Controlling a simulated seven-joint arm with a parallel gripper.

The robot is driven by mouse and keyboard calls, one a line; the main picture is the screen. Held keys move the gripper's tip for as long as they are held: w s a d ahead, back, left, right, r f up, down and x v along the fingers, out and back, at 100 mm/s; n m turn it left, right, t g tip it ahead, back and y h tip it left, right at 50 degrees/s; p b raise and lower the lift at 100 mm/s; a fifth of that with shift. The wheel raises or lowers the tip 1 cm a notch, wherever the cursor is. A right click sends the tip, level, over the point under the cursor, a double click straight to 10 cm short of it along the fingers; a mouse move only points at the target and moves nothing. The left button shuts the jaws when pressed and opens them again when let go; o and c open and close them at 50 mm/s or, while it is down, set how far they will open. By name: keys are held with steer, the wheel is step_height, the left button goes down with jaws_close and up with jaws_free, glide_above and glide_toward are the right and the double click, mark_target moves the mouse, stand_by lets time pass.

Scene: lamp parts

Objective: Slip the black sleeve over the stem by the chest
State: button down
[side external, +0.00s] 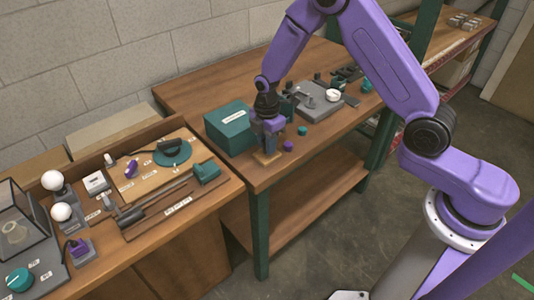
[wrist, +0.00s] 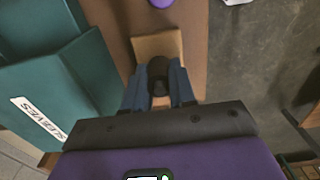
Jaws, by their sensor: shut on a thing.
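My gripper (side external: 270,140) points down beside the teal chest (side external: 231,127), close to the table's front edge. In the wrist view my gripper (wrist: 157,88) has its two blue-grey fingers shut on the black sleeve (wrist: 157,68), seen from above. A square wooden base (wrist: 157,44) lies below the sleeve; it also shows under my gripper in the side view (side external: 266,159). The stem cannot be made out, and I cannot tell whether the sleeve is around it. The chest (wrist: 90,75) is to the left in the wrist view.
A small purple part (side external: 288,146) and a teal part (side external: 302,130) stand right of the wooden base. A grey tray (side external: 318,104) with parts lies farther back. A lower bench (side external: 215,205) with labelled parts is at the left. The floor beyond the table edge is open.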

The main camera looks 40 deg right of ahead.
steer(key=shift+f, duration=0.55)
stand_by(1.4)
steer(key=c, duration=0.8)
jaws_free()
steer(key=shift+c, duration=0.2)
steer(key=shift+r, duration=0.1)
step_height(320, 180, up, 16)
steer(key=r, duration=0.1)
steer(key=s+a+r+m, duration=0.2)
steer(key=s+r+m, duration=0.1)
steer(key=s, duration=1.3)
steer(key=s+d+m, duration=0.1)
steer(key=s+d, duration=0.1)
steer(key=s, duration=0.6)
steer(key=s+d+m, duration=0.1)
steer(key=s+d, duration=0.2)
steer(key=s, duration=0.6)
steer(key=shift+d, duration=0.35)
